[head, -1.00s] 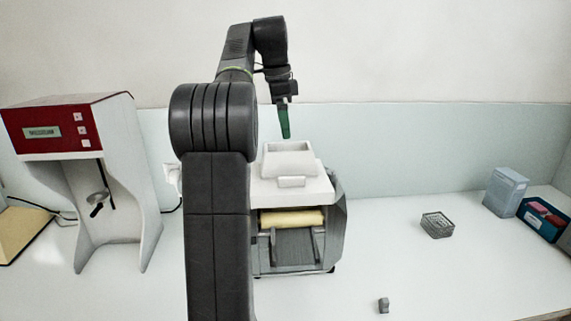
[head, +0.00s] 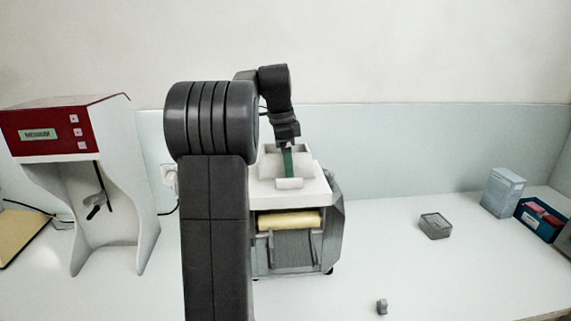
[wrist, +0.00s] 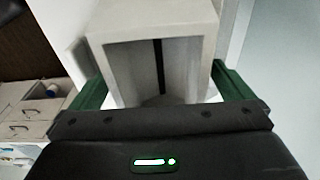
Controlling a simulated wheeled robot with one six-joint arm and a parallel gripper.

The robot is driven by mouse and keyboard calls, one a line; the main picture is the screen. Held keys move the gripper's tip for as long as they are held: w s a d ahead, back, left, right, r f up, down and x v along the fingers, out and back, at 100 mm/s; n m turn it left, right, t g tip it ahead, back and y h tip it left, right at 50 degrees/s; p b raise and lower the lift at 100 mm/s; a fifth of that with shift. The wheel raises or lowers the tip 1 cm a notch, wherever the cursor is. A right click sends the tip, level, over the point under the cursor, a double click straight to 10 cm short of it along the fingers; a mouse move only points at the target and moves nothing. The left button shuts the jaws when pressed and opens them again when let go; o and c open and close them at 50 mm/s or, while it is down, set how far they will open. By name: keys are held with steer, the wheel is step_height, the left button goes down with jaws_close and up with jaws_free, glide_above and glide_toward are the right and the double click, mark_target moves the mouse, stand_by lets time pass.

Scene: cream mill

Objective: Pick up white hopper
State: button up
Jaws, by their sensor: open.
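The white hopper (head: 306,167) is an open-topped box with a small front tab, sitting on the white top of the grey mill (head: 335,225). In the wrist view, the white hopper (wrist: 190,22) lies between the two green fingers, one on each side. My gripper (head: 288,163) points down at the hopper and overlaps it in the head view. In the wrist view my gripper (wrist: 152,75) is open, its fingers spread around the hopper. I cannot tell whether either finger touches it.
A red and white machine (head: 75,130) stands at the left. A yellowish roller (head: 290,221) shows in the mill's front. A wire basket (head: 435,226), a blue-grey box (head: 502,193) and a dark blue bin (head: 540,220) are at the right. The counter's right front is mostly clear.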

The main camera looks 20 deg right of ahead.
steer(key=c, duration=1.1)
steer(key=shift+r, duration=0.1)
step_height(320, 180, up, 10)
